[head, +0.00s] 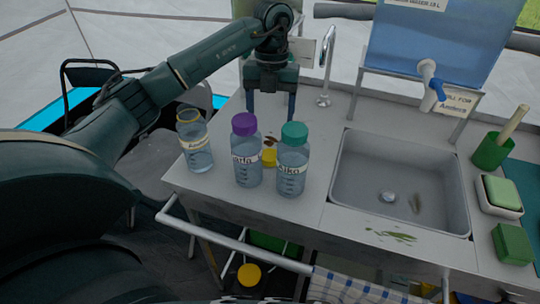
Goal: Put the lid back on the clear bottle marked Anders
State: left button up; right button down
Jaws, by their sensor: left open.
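A clear bottle without a lid (197,150) stands upright at the counter's left edge. It has a yellowish neck ring, and its small label is too small to read. A yellow lid (269,156) lies on the counter between a purple-capped bottle (246,160) and a teal-capped bottle (292,170), partly hidden behind them. A second round yellow piece (249,275) shows low down, below the counter. My left gripper (271,114) is open and empty, fingers pointing down, behind the two capped bottles. My right gripper is not in view.
A tap (326,68) rises behind the counter. A metal sink (400,170) lies to the right, under a blue water container (430,45) with a spout. A sign (460,102) ends in "Anders". A green brush holder (491,151) and sponges stand at far right. A rail runs along the front.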

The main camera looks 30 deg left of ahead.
pick_arm(q)
send_over(270, 154)
jog(key=f, duration=0.5)
jog(key=shift+w+a+f, duration=0.2)
jog(key=shift+w+f, duration=0.05)
jog(key=shift+f, duration=0.15)
jog(key=shift+s+d+f+p, duration=0.15)
jog(key=shift+f+p, duration=0.1)
jog(key=shift+f, duration=1.05)
jog(key=shift+s+f+p, duration=0.1)
jog(key=shift+f+p, duration=0.1)
jog(key=shift+f, duration=1.1)
jog(key=c, duration=1.1)
